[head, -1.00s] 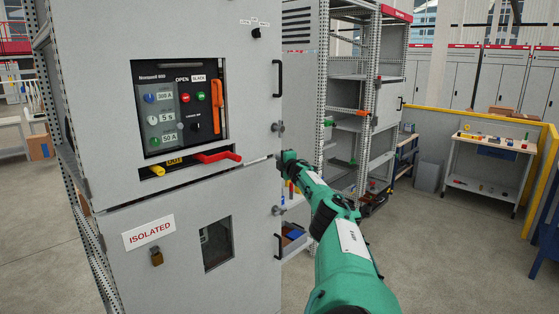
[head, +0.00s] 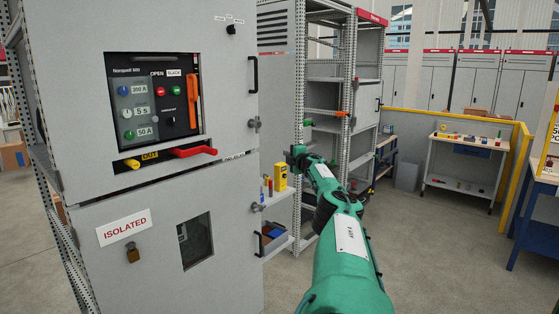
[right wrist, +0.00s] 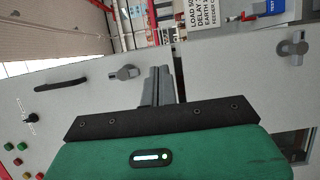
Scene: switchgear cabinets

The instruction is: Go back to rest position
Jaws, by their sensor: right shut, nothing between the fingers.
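My right arm is green and reaches in from the lower right in the head view. Its gripper (head: 291,156) is small and dark there, just right of the grey cabinet's (head: 225,110) front edge and apart from its door latch. In the right wrist view the fingers (right wrist: 158,86) are shut together with nothing between them, in front of the cabinet's grey door. My left gripper does not show.
The cabinet has a control panel (head: 155,100), a red handle (head: 194,152), an ISOLATED sign (head: 123,227) and a padlock (head: 132,253). A yellow device (head: 280,177) stands on a side shelf near my gripper. A workbench (head: 466,146) stands back right.

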